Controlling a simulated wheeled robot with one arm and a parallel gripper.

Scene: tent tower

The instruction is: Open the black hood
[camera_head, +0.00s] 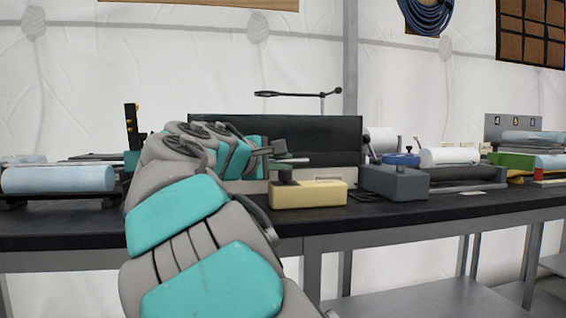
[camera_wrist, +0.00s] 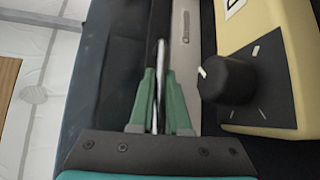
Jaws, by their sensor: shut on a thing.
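The black hood (camera_head: 320,135) is a wide dark panel above a pale base on the bench, behind my arm in the head view. In the wrist view its dark surface (camera_wrist: 112,60) fills the area left of the fingers. My gripper (camera_head: 302,161) is at the hood's lower front. The wrist view shows my gripper's green fingers (camera_wrist: 161,90) closed around a thin metal bar (camera_wrist: 161,55) along the hood's front. How the bar joins the hood is hard to see. My arm hides the hood's left part in the head view.
A cream control box (camera_head: 308,195) with a black knob (camera_wrist: 227,80) stands close to my gripper. Rollers lie on the bench (camera_head: 435,202) at both sides. A thin black arm (camera_head: 298,94) rises behind the hood.

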